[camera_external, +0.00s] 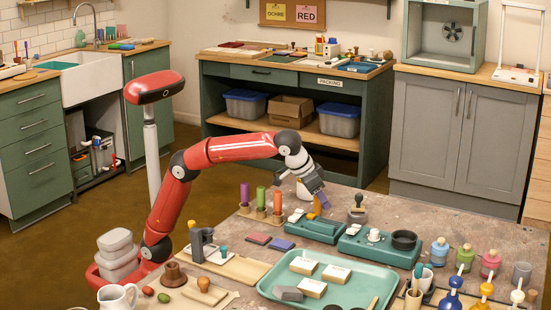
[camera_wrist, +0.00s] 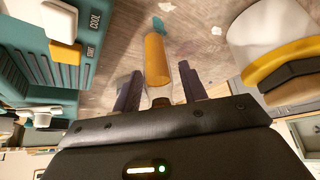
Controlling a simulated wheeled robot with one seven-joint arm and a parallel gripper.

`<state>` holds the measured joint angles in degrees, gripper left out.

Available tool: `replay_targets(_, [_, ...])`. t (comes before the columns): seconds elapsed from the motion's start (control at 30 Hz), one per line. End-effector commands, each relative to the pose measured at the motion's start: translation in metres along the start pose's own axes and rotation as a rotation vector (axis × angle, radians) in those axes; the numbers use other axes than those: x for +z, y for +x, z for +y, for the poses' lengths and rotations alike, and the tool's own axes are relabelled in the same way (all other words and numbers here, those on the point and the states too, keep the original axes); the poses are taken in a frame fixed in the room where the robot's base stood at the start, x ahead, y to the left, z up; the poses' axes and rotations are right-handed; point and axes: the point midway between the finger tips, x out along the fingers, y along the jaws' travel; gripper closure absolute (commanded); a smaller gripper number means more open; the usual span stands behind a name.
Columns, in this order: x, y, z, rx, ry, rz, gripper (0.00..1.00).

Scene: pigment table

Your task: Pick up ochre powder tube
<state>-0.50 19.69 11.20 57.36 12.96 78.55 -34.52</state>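The ochre powder tube (camera_wrist: 156,60) shows in the wrist view as a yellow-orange cylinder, with its near end between the two fingers. In the external view a small ochre part of it (camera_external: 317,207) shows just below my gripper (camera_external: 316,190), near the teal devices at the back of the table. In the wrist view my gripper (camera_wrist: 160,88) is open. One finger is on each side of the tube, with a visible gap on both sides. I cannot tell how far the fingers reach down along the tube.
A teal device (camera_wrist: 45,60) with lettering lies left in the wrist view; a white and yellow rounded thing (camera_wrist: 265,30) is close on the right. Purple (camera_external: 244,194), green (camera_external: 261,196) and orange-red (camera_external: 277,201) tubes stand in a wooden rack. A teal tray (camera_external: 272,281) lies in front.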

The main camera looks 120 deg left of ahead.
Motion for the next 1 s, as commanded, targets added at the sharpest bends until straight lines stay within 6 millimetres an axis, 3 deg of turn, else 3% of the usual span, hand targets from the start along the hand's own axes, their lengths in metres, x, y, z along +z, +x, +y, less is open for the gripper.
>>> replay_targets(0.03, [0.0, 0.0, 0.0, 0.0, 0.0, 0.0, 0.64])
replay_targets(0.3, [0.0, -0.001, 0.0, 0.0, 0.0, 0.001, 0.97])
replay_targets(0.67, [-0.006, -0.01, 0.0, 0.001, 0.0, 0.002, 0.97])
replay_targets(1.0, [-0.039, -0.067, 0.0, 0.0, 0.0, 0.003, 0.97])
